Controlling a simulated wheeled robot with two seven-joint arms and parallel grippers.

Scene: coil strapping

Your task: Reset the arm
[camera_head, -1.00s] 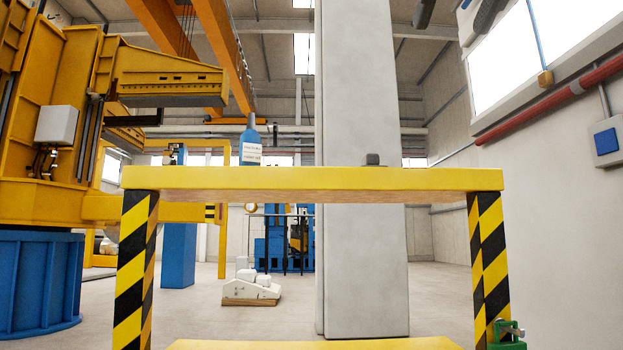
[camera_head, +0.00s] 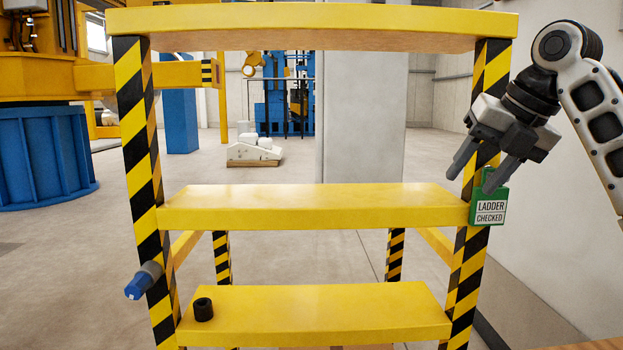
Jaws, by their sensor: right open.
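My right gripper (camera_head: 471,180) is in the camera_head view at the right, in front of the right striped post of a yellow ladder-like stand (camera_head: 315,205). Its two grey fingers are apart and point down and left, with nothing seen between them. A green tag reading "LADDER CHECKED" (camera_head: 490,210) is at the right post, just below the fingers. I cannot tell whether a finger touches it. My right arm comes in from the right edge. My left gripper is not in view.
A small black cylinder (camera_head: 203,309) stands on the lowest visible step, at its left. A blue and grey fitting (camera_head: 143,281) sticks out from the left post. Behind are a white and wooden pile (camera_head: 255,150), a blue column (camera_head: 180,118) and a pale pillar (camera_head: 362,125).

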